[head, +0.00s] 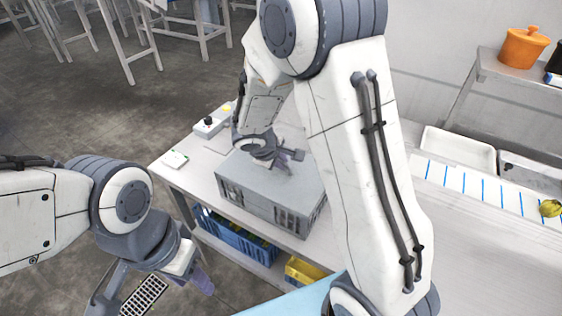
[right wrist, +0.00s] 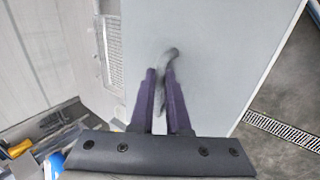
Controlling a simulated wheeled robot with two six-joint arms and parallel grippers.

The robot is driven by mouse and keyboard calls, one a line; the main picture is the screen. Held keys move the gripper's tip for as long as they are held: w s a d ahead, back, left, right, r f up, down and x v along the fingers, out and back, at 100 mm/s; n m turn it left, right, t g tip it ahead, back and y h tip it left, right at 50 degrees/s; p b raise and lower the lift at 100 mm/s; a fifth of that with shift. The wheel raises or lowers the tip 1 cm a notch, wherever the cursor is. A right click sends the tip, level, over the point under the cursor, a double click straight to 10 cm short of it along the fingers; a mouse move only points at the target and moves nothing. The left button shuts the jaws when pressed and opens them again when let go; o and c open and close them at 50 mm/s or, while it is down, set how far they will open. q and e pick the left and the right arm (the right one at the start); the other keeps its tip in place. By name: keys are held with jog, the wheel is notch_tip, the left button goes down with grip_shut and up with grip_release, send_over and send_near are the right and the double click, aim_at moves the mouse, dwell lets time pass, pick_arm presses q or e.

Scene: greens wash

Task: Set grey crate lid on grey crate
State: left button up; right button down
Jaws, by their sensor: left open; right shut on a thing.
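The grey crate (head: 257,208) stands on the table, with slotted vents in its walls. The flat grey crate lid (head: 243,172) is over the crate's top and looks level and lined up with its rim. I cannot tell whether a small gap is left between them. My right gripper (head: 287,160) is above the lid, shut on its curved grey handle. In the right wrist view the purple fingers (right wrist: 161,78) close around the handle (right wrist: 170,56), with the pale lid (right wrist: 215,60) filling the middle. My left gripper (head: 150,290) is open and empty, over the floor left of the table.
A white tray (head: 458,150) stands back right. A blue crate (head: 235,241) and a yellow crate (head: 302,272) are on the lower shelf.

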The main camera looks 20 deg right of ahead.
jog(key=c, duration=0.8)
grip_release()
jog(key=v, duration=1)
jog(key=s+a+g+y, duration=0.1)
jog(key=s+a, duration=0.3)
jog(key=s, duration=0.4)
jog(key=s+a+g+y, duration=0.1)
jog(key=s+a+y, duration=0.2)
jog(key=s, duration=0.5)
jog(key=s+a+g+y, duration=0.2)
jog(key=s+a, duration=0.3)
jog(key=s, duration=0.2)
jog(key=shift+s+r, duration=0.4)
